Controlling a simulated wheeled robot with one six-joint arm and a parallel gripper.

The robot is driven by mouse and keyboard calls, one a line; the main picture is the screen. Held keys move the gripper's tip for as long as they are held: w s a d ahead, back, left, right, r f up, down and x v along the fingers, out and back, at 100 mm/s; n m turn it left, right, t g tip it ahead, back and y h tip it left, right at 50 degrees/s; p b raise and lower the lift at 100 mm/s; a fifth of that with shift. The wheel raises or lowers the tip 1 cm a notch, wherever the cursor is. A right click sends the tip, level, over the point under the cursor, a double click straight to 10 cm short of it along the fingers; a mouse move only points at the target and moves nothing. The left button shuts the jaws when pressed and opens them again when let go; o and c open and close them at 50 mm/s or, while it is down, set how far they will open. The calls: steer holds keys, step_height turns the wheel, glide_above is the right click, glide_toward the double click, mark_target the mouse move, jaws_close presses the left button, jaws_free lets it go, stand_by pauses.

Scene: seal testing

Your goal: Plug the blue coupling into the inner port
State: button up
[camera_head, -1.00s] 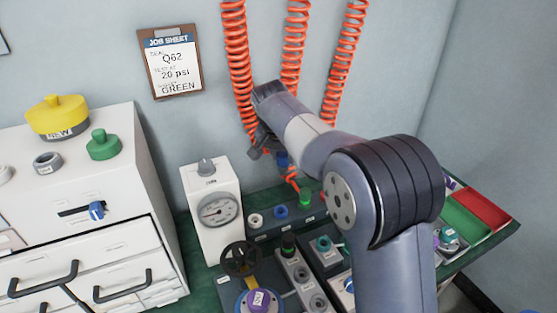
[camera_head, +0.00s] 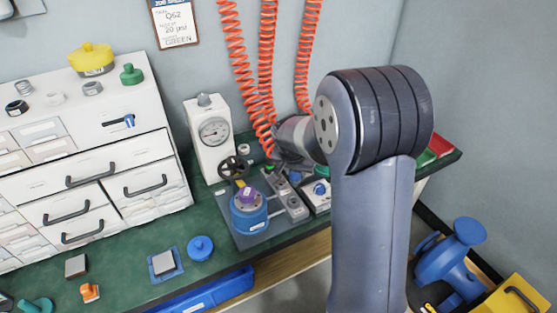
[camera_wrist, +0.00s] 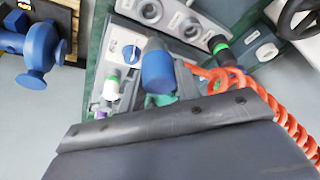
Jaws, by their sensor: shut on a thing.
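The blue coupling (camera_wrist: 157,68) shows as a blue cylinder in the wrist view, beside an orange coiled hose (camera_wrist: 222,78). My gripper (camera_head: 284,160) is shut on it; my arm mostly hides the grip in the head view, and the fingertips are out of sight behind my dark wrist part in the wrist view. A grey port block (camera_wrist: 168,20) has two open round ports, one nearer (camera_wrist: 189,29) and one farther (camera_wrist: 150,10). The coupling appears above the bench beside this block, apart from both ports. I cannot tell which port is the inner one.
A black and green fitting (camera_wrist: 220,45) stands at the block's end. A white box with a blue knob (camera_wrist: 130,52) is close by. The pump with a purple top (camera_head: 248,212), the gauge (camera_head: 214,132) and hanging hoses (camera_head: 266,60) are near. The green bench front (camera_head: 125,275) has free patches.

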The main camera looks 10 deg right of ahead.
steer(key=shift+f+b, duration=1.75)
steer(key=shift+f, duration=1.05)
steer(key=shift+b, duration=0.4)
steer(key=shift+f+b, duration=1.45)
steer(key=o, duration=1.1)
steer(key=p+v, duration=0.2)
steer(key=v, duration=0.9)
steer(key=shift+f, duration=0.15)
